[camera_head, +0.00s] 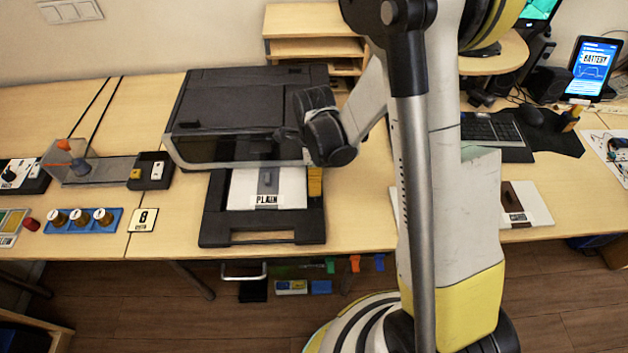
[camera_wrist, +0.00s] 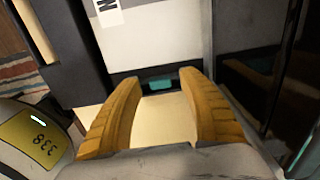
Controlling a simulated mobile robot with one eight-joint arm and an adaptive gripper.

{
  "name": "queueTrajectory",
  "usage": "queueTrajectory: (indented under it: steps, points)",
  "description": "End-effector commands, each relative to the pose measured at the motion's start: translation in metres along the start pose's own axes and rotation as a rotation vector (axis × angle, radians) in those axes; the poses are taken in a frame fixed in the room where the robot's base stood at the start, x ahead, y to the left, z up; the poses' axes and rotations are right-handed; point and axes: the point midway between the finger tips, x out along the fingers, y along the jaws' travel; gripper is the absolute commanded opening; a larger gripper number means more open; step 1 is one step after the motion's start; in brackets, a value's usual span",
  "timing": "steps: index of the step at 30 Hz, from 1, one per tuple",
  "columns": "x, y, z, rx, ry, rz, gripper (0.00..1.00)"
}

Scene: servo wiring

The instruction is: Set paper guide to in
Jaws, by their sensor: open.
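The printer (camera_head: 250,105) stands on the table with its black paper tray (camera_head: 218,232) at its front. White paper marked PLAIN (camera_head: 238,190) lies in the tray; it also shows in the wrist view (camera_wrist: 160,40). A small teal tab (camera_wrist: 158,83) sits on a dark strip along the paper's edge in the wrist view; it looks like the paper guide. My gripper (camera_head: 315,182) points down at the tray's right side. In the wrist view my gripper (camera_wrist: 165,80) is open, and the teal tab shows between its fingertips. I cannot tell whether they touch it.
A blue rack with several knobs (camera_head: 82,220) and a small card (camera_head: 143,219) lie to the left. A keyboard (camera_head: 490,130) and a tablet (camera_head: 592,70) are at the right. My arm hides part of the table.

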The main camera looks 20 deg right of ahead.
Motion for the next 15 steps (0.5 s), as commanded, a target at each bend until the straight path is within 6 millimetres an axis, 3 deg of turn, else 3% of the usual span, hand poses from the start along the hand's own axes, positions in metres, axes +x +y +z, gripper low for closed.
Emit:
queueTrajectory:
  steps: [6, 11, 15]
  points:
    - [-0.0005, 0.0, 0.0, 0.0, 0.0, 0.0, 0.47]
    - [-0.0005, -0.0001, 0.0, 0.0, 0.0, 0.0, 0.0]
    - [-0.0005, 0.0, 0.0, 0.0, 0.0, 0.0, 0.0]
